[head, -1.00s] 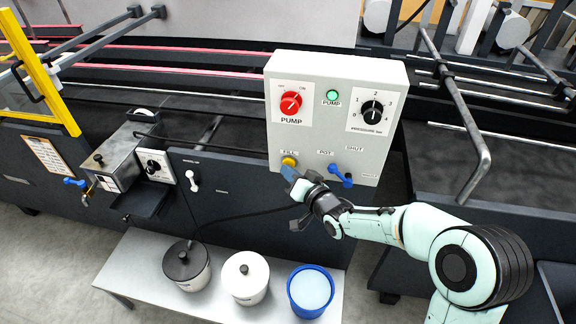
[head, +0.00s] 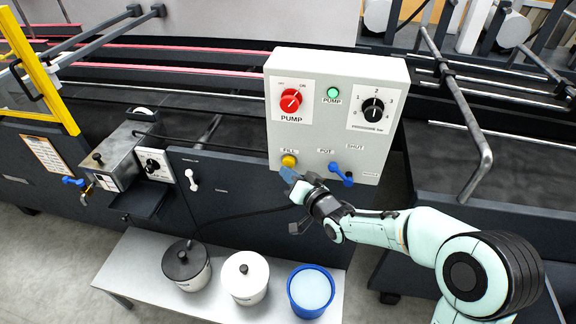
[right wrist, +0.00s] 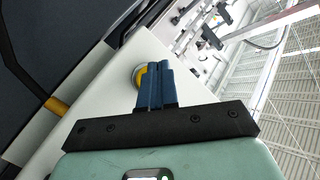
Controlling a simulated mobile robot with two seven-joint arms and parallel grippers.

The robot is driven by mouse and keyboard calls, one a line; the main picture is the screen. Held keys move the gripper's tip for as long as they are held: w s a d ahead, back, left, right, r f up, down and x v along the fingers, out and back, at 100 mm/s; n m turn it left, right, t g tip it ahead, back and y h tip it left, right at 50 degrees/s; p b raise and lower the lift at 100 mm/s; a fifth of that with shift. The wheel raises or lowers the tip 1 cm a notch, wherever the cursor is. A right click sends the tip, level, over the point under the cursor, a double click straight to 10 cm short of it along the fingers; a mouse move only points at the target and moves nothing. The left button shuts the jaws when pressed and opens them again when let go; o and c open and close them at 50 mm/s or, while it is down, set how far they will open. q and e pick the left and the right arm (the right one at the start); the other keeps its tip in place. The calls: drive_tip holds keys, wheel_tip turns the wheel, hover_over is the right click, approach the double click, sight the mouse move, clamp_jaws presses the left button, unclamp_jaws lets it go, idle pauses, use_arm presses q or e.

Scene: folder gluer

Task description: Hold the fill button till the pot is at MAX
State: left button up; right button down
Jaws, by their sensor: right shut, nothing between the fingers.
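The yellow fill button (head: 289,161) sits low on the left of the pale control box (head: 337,135), under the FILL label. My right gripper (head: 288,175) is shut and empty, its blue fingertips just below and in front of the button. In the right wrist view the fingers (right wrist: 155,85) overlap part of the yellow button (right wrist: 139,75); I cannot tell whether they touch it. A blue lever (head: 341,174) is under the POT and SHUT labels. No MAX mark is readable. My left gripper is not in view.
The box has a red pump knob (head: 291,99), a green lamp (head: 333,93) and a black pressure dial (head: 373,109). Below, a bench (head: 136,266) holds a black-lidded pot (head: 186,269), a white-lidded pot (head: 246,284) and a blue open tub (head: 295,300).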

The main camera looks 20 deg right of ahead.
drive_tip(key=shift+s+a, duration=0.2)
drive_tip(key=shift+s, duration=0.05)
drive_tip(key=shift+s+a+b, duration=0.65)
drive_tip(key=shift+s+a, duration=0.15)
drive_tip(key=shift+s, duration=0.2)
drive_tip(key=shift+s+a+b, duration=0.65)
drive_tip(key=shift+s+a, duration=0.1)
drive_tip(key=shift+s, duration=0.25)
drive_tip(key=shift+f, duration=0.1)
